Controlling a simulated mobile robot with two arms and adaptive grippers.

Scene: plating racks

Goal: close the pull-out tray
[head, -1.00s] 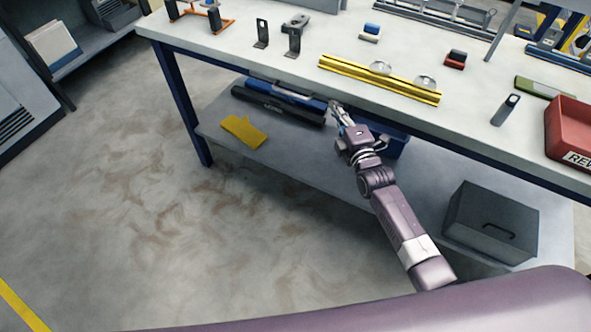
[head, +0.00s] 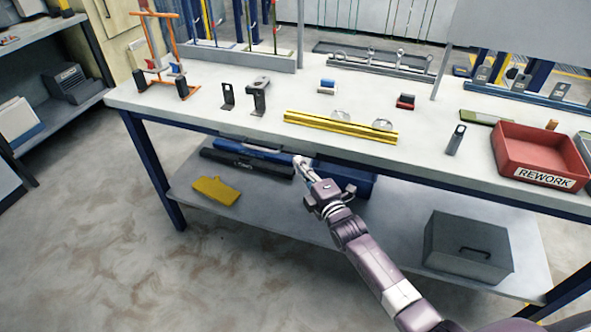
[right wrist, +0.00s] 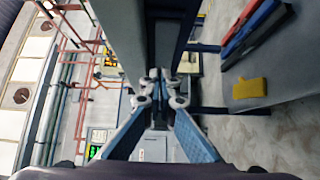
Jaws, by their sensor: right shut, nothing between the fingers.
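My right gripper (head: 301,163) is shut and empty, just under the front edge of the workbench. Its closed fingers also show in the right wrist view (right wrist: 160,78). No clearly outlined pull-out tray can be made out. A long blue front (head: 250,149) lies below the bench top, left of the gripper; I cannot tell whether it is the tray or a case on the shelf. A blue box-like part (head: 350,183) sits right of the gripper, partly hidden by my arm. Contact with either is not clear. My left gripper is not in view.
The bench top (head: 210,120) carries a yellow rail (head: 340,126), brackets and a red REWORK bin (head: 540,155). On the lower shelf (head: 300,222) are a black case (head: 245,165), a yellow piece (head: 215,191) and a grey box (head: 468,245). The floor in front is open.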

